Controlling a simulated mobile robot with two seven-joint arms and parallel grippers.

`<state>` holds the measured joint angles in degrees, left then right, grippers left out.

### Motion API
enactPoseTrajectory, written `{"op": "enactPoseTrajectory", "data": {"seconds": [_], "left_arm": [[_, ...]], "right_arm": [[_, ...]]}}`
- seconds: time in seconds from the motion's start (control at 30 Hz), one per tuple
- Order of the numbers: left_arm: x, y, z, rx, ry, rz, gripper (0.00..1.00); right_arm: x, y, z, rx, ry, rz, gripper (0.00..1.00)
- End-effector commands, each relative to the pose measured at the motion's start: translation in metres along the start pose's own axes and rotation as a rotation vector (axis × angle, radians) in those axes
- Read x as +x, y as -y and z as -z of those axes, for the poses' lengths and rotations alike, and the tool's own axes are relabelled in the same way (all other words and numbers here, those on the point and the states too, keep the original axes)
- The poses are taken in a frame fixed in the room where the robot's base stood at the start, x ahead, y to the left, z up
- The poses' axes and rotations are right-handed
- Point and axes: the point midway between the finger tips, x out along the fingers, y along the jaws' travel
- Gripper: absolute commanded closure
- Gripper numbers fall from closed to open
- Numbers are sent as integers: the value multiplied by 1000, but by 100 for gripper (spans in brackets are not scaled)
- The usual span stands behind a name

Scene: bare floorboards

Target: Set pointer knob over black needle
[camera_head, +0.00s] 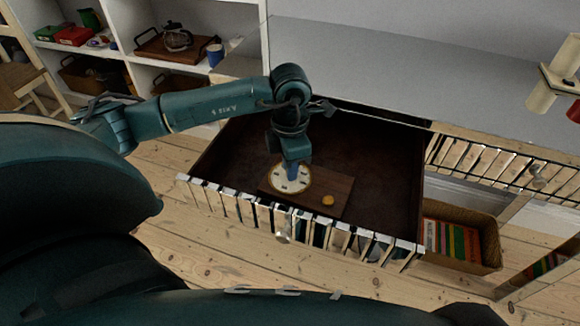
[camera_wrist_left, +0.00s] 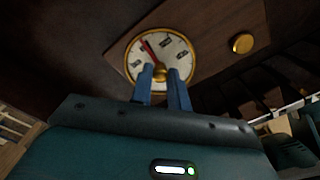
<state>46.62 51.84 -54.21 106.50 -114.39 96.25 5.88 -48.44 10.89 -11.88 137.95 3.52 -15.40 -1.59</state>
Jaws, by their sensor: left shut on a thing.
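A round cream dial (camera_head: 304,185) with a brass rim lies on a wooden board in the open drawer; it also shows in the wrist view (camera_wrist_left: 187,65). A red pointer (camera_wrist_left: 148,46) runs from near the dial's centre to its upper left. Dark marks ring the face; I cannot pick out the black needle among them. My left gripper (camera_head: 291,181) comes down over the dial. In the wrist view its blue fingers (camera_wrist_left: 162,79) are shut on the brass pointer knob (camera_wrist_left: 160,73) at the centre. My right gripper is not in view.
The board (camera_head: 338,187) also bears a small brass disc (camera_head: 328,199), right of the dial. The dark drawer (camera_head: 385,190) has a slatted front (camera_head: 340,238) close to my body. A basket of books (camera_head: 487,237) stands at right. Shelves fill the upper left.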

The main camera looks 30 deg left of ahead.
Motion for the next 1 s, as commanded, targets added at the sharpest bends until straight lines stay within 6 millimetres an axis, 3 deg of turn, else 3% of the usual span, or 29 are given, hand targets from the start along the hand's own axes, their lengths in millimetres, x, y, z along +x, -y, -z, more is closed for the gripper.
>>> {"op": "enactPoseTrajectory", "data": {"seconds": [0.3,0.77,0.8,1.0], "left_arm": [[0,0,0,96,2,-1,100],[-1,0,-1,107,3,0,100],[-1,0,-1,107,3,0,80],[-1,0,0,107,2,0,64]], "right_arm": [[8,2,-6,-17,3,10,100],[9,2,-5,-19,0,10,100],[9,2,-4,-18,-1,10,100],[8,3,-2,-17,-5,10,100]]}}
